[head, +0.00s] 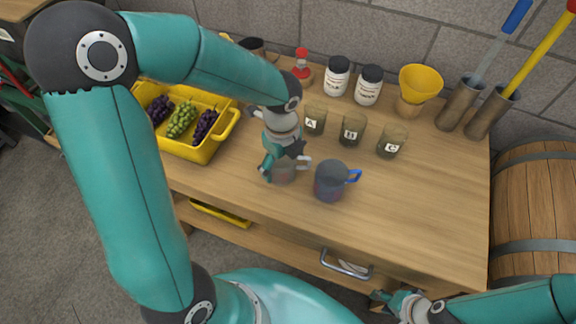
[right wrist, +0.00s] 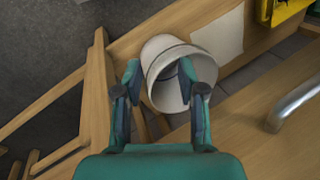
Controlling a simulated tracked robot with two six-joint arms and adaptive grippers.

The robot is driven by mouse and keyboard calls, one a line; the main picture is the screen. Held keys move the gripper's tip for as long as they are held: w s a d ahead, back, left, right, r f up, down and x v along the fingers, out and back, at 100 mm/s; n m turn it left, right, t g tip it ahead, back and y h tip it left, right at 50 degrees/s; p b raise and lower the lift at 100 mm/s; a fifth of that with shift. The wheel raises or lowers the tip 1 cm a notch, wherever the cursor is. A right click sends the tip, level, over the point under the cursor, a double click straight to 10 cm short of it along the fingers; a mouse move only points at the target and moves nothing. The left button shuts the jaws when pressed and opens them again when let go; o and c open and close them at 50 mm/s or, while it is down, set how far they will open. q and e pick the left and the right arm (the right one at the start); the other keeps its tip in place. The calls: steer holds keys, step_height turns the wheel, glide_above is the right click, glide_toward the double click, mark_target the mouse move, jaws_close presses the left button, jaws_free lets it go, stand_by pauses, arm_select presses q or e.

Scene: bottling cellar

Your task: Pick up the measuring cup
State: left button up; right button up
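A clear greyish cup (head: 284,176) with a pale handle, which looks like the measuring cup, stands on the wooden table. My left gripper (head: 283,160) is over it with its fingers spread at the cup's upper part. I cannot tell whether they touch it, and the gripper hides part of the cup. A bluish-grey jug (head: 331,184) with a blue handle stands just to its right. My right gripper (head: 393,302) is low at the table's front. In the right wrist view, the right gripper (right wrist: 161,82) is open and empty, with a white round container (right wrist: 166,60) beyond its fingers.
Glasses labelled A (head: 315,121), B (head: 351,131) and C (head: 391,144) stand behind the cups. A yellow tray (head: 205,150) of grapes is at left. White jars (head: 337,76), a yellow funnel (head: 420,83) and metal holders (head: 460,104) line the back. The table's front right is clear.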

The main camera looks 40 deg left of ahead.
arm_select(q)
steer(key=c, duration=0.8)
steer(key=shift+r, duration=0.15)
